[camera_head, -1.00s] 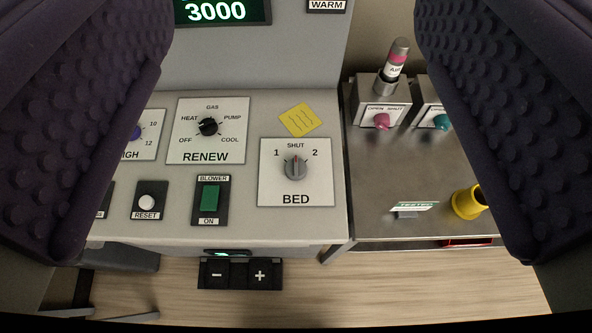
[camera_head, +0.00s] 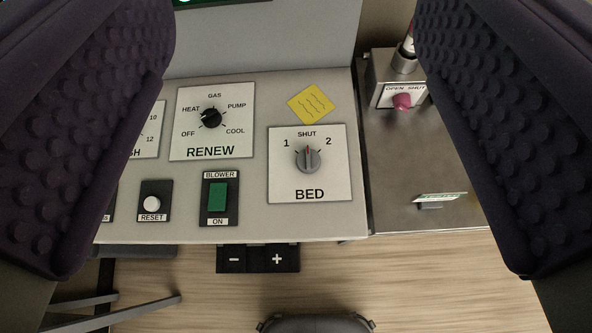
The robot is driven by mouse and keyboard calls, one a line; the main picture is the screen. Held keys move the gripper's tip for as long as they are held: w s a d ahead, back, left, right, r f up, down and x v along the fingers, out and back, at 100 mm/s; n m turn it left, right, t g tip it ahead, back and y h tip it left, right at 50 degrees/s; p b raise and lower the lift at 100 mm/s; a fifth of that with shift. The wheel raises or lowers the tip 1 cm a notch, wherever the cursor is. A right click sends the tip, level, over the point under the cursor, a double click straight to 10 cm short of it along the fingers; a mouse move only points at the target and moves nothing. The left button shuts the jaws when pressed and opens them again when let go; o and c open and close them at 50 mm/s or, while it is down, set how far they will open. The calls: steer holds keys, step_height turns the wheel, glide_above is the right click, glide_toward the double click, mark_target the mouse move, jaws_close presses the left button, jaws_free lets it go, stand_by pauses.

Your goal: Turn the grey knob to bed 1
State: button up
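The grey knob (camera_head: 308,159) sits on the white BED plate (camera_head: 310,187), right of the middle of the view. Its red pointer line points up at SHUT, with 1 at upper left and 2 at upper right. My gripper (camera_head: 295,265) shows as two dark, studded finger pads at the left and right edges, spread wide apart. It is open and empty. The knob lies in the gap between the fingers, seen beyond them and touched by neither.
A black RENEW knob (camera_head: 211,118), a green BLOWER switch (camera_head: 217,197) and a RESET button (camera_head: 151,204) are left of the BED plate. A yellow label (camera_head: 311,104) lies above it. A steel bench with a pink knob (camera_head: 402,101) is at right.

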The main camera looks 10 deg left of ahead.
steer(key=w+f+m+g+p, duration=0.2)
steer(key=w+f+g+p, duration=0.2)
steer(key=w+f+p, duration=0.55)
steer(key=m+g+h+p, duration=0.2)
steer(key=g+p, duration=0.4)
glide_toward(307, 161)
steer(key=b+x, duration=0.1)
steer(key=x, duration=0.8)
steer(key=c, duration=1)
